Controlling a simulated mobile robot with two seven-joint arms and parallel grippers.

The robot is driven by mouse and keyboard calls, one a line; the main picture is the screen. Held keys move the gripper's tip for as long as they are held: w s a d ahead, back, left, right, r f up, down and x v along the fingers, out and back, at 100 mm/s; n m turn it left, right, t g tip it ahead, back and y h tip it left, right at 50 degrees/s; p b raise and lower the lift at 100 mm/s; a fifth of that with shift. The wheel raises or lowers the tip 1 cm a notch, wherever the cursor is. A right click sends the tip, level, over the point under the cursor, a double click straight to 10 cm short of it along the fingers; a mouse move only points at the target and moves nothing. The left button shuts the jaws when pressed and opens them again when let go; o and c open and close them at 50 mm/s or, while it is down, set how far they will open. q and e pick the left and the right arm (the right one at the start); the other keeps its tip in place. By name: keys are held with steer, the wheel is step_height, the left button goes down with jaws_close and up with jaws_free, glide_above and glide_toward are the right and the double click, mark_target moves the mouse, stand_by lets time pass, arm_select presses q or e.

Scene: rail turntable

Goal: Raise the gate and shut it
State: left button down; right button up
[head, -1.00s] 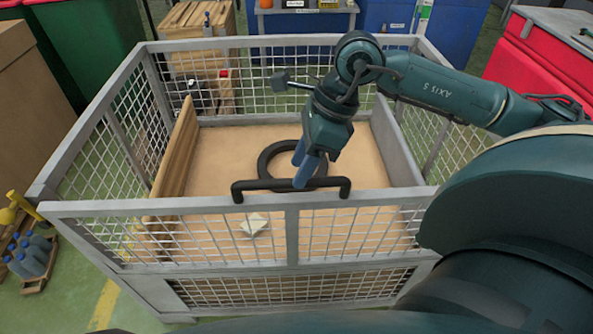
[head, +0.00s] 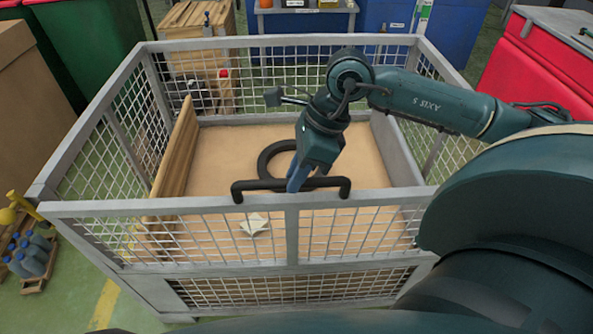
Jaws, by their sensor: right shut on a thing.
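The gate (head: 292,236) is the upper front mesh panel of the grey cage. It stands upright, its top rail about level with the side rails at the front corners. A black bar handle (head: 247,188) rises from the middle of its top rail. My right gripper (head: 295,186) points down at the middle of the handle, its blue fingers shut on the bar. The fingers partly cover the bar there. Any latch at the gate's ends cannot be made out. My left gripper is not in view.
Inside the cage lie a black ring (head: 268,163), a pale block (head: 254,224) and a wooden board leaning (head: 177,150) at the left. A crate of blue bottles (head: 30,258) stands on the floor at left. A red cabinet (head: 535,65) stands at right.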

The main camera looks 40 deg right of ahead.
jaws_close()
steer(key=w, duration=0.1)
steer(key=w+d, duration=0.2)
steer(key=shift+w+d+r+b, duration=0.15)
steer(key=shift+w+d+b, duration=0.1)
steer(key=shift+w+b, duration=0.15)
steer(key=o, duration=0.8)
jaws_free()
steer(key=shift+w, duration=0.2)
steer(key=shift+o, duration=0.2)
steer(key=shift+s, duration=0.1)
steer(key=v, duration=1.3)
